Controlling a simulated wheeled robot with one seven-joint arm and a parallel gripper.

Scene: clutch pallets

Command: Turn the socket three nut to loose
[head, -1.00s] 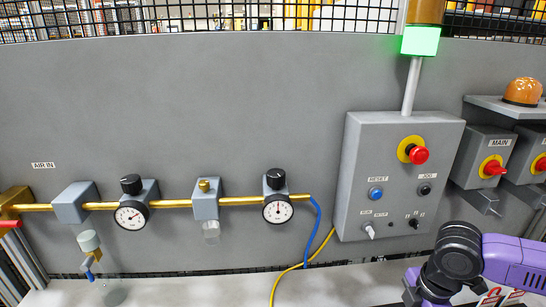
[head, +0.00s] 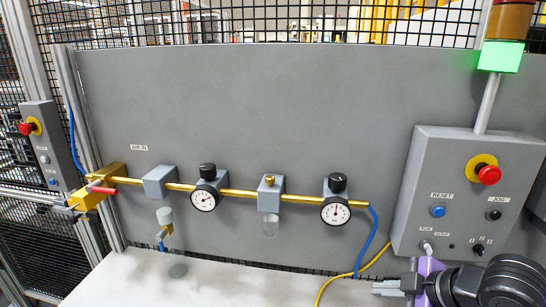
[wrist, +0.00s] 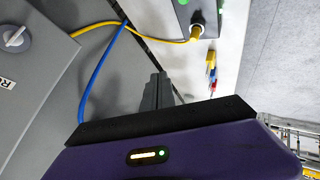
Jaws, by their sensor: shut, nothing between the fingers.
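In the wrist view a yellow cable ends in a brass-coloured round connector (wrist: 196,31) on a grey box (wrist: 205,14) at the top edge. I cannot read a socket number there, and I cannot tell whether this is the socket three nut. My gripper (wrist: 160,85) is shut and empty, its grey fingers apart from the connector. In the head view my gripper (head: 390,287) is low at the right, over the bench and in front of the grey panel.
The head view shows the white bench (head: 215,283), a brass air line with gauges (head: 336,212), a control box (head: 465,185) and a red-handled valve (head: 100,188). A blue hose (wrist: 100,72) and small coloured items (wrist: 212,68) show in the wrist view.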

